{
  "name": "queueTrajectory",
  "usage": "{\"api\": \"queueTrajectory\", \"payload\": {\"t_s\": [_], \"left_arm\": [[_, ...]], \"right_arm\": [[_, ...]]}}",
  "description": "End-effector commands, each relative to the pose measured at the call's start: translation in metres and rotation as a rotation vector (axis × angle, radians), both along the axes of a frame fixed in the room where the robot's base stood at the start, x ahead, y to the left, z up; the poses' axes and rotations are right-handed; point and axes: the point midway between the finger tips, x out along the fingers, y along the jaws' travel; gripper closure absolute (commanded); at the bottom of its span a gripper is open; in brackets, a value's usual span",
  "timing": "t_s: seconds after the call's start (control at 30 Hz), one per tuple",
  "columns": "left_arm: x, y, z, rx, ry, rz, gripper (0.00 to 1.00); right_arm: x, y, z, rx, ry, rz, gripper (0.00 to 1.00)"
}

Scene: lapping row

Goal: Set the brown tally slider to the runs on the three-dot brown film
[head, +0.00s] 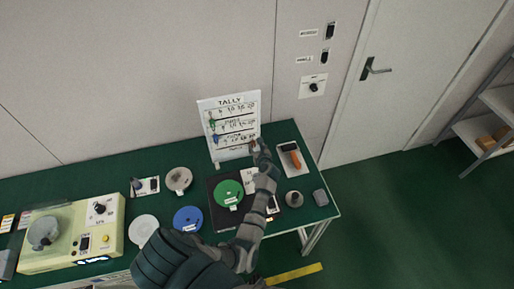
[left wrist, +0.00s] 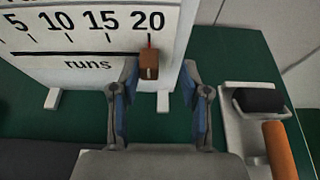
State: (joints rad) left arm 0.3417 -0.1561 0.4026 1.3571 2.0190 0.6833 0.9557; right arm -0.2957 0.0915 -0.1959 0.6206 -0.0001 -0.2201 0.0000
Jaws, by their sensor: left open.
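The white tally board (head: 230,128) stands upright at the back of the green table. In the left wrist view, the brown slider (left wrist: 149,65) sits on the lowest line, marked "runs", with its red pointer at 20. My left gripper (head: 257,148) is at the board's lower right; in the left wrist view its fingers (left wrist: 159,82) are open, one on each side of the slider. I cannot tell whether either finger touches it. I cannot make out a three-dot brown film. My right gripper is not in view.
An orange-handled tool (head: 294,158) lies on a white holder right of the board. A green disc (head: 229,192) on a dark mat, a blue disc (head: 188,219) and a grey disc (head: 178,179) lie in front. A cream machine (head: 70,238) stands at left.

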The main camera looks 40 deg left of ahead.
Motion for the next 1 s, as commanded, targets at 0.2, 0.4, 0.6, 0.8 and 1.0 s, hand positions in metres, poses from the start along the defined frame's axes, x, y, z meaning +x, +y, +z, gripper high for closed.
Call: {"api": "queueTrajectory", "payload": {"t_s": [0.2, 0.4, 0.6, 0.8, 1.0], "left_arm": [[-0.007, -0.011, 0.003, -0.002, 0.000, -0.001, 0.54], [-0.026, -0.042, 0.017, -0.001, 0.002, 0.000, 0.54], [-0.038, -0.060, 0.027, 0.005, 0.003, 0.000, 0.54], [-0.039, -0.061, 0.027, 0.005, 0.005, -0.001, 0.54], [-0.039, -0.059, 0.027, 0.004, 0.005, 0.000, 0.54]], "right_arm": [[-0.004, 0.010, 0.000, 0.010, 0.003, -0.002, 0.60], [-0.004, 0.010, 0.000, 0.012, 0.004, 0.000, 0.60], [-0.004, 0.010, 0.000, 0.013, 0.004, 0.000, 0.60], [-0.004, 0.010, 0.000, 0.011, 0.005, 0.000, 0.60], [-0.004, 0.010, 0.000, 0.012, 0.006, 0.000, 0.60]]}}
